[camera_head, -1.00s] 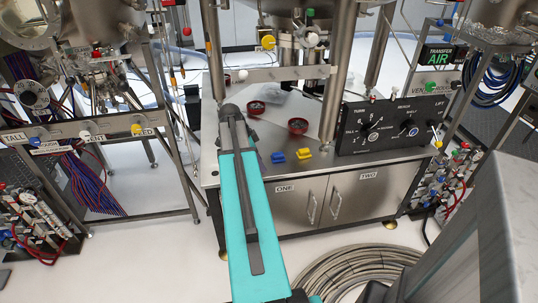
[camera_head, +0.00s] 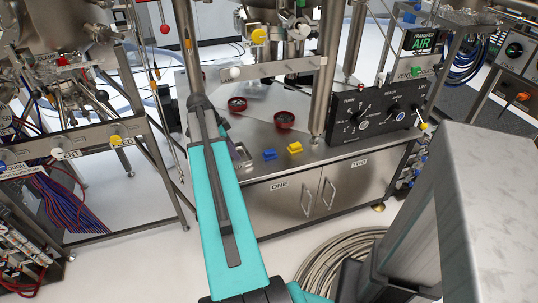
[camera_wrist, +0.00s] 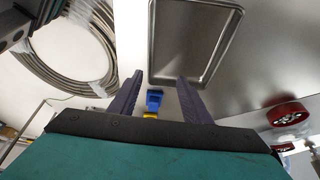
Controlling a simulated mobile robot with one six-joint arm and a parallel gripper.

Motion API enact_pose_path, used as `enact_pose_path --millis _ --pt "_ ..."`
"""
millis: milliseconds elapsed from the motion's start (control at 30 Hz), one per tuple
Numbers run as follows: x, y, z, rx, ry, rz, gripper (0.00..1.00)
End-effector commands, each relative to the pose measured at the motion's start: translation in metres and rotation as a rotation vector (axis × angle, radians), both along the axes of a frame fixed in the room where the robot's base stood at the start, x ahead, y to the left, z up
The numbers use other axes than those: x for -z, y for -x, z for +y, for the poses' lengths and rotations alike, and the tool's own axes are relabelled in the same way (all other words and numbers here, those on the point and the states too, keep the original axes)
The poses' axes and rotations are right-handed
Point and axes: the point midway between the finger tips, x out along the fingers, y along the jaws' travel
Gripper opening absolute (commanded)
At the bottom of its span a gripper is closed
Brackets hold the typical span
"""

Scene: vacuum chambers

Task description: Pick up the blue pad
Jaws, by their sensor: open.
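The blue pad (camera_head: 270,154) lies on the metal bench top, just left of the yellow pad (camera_head: 294,148). In the wrist view, the blue pad (camera_wrist: 155,99) shows in the gap between the fingers, with the yellow pad (camera_wrist: 150,116) below it, partly hidden by my gripper's body. My gripper (camera_wrist: 160,78) is open and its two purple fingers hold nothing. I cannot tell its height above the bench. In the head view, my teal arm hides most of the gripper; a bit of purple shows at its right edge.
A shallow metal tray (camera_wrist: 152,45) lies close by on the bench. Two red dishes stand behind the pads, one of them (camera_head: 285,119) nearer. A steel post (camera_head: 326,75) and a black control panel (camera_head: 374,118) stand to the right. A hose coil (camera_head: 335,250) lies on the floor.

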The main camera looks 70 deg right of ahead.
Motion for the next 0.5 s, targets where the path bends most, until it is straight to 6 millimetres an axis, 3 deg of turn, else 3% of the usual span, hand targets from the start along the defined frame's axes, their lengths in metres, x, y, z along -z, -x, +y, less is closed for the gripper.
enact_pose_path --millis 233,500 --pt "0.0 0.011 -0.01 0.002 0.0 0.0 0.44" --pt "-0.001 0.04 -0.036 0.003 0.0 0.0 0.44"
